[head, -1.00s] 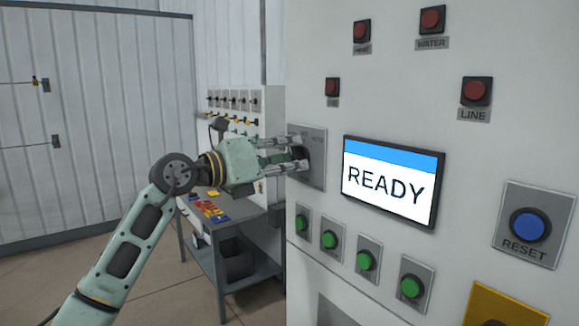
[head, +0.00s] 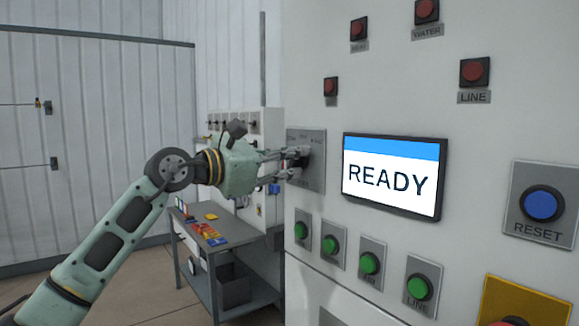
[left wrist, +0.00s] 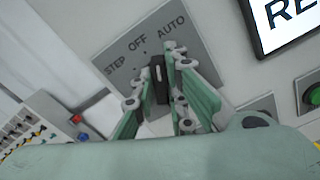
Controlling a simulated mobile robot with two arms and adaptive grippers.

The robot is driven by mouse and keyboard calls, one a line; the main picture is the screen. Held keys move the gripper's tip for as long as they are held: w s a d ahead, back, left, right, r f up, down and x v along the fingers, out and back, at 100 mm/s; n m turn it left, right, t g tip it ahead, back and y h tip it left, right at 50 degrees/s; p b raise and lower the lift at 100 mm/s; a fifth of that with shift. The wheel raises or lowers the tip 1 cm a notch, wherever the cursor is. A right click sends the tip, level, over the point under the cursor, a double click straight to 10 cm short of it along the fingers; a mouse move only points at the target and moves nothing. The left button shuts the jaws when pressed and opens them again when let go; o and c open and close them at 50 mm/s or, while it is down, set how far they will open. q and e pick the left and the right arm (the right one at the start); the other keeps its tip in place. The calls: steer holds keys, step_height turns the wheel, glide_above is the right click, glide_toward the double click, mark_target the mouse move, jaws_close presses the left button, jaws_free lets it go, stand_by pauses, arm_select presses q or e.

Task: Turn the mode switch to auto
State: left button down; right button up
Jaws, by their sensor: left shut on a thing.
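The mode switch is a black knob (left wrist: 158,85) on a grey plate (left wrist: 115,55) lettered STEP, OFF and AUTO in the left wrist view. A pale mark on the knob points up in that picture, between the OFF and AUTO lettering; its exact setting is hard to tell. My left gripper (left wrist: 158,96) is shut on the knob, one finger on each side. In the head view my left gripper (head: 288,162) reaches the plate (head: 316,170) from the left, and its fingers partly hide the knob. My right gripper is not in view.
Right of the plate is a screen (head: 394,176) reading READY. Green buttons (head: 334,246) sit below, red buttons (head: 474,72) above, and a blue RESET button (head: 541,204) at right. A grey table (head: 225,238) stands behind my left arm.

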arm_select(q)
steer(key=shift+f+m+b, duration=0.15)
steer(key=shift+m+b, duration=0.25)
steer(key=shift+m, duration=1.3)
steer(key=c, duration=1.8)
jaws_free()
steer(key=shift+o, duration=0.2)
steer(key=shift+s, duration=0.1)
steer(key=v, duration=1.2)
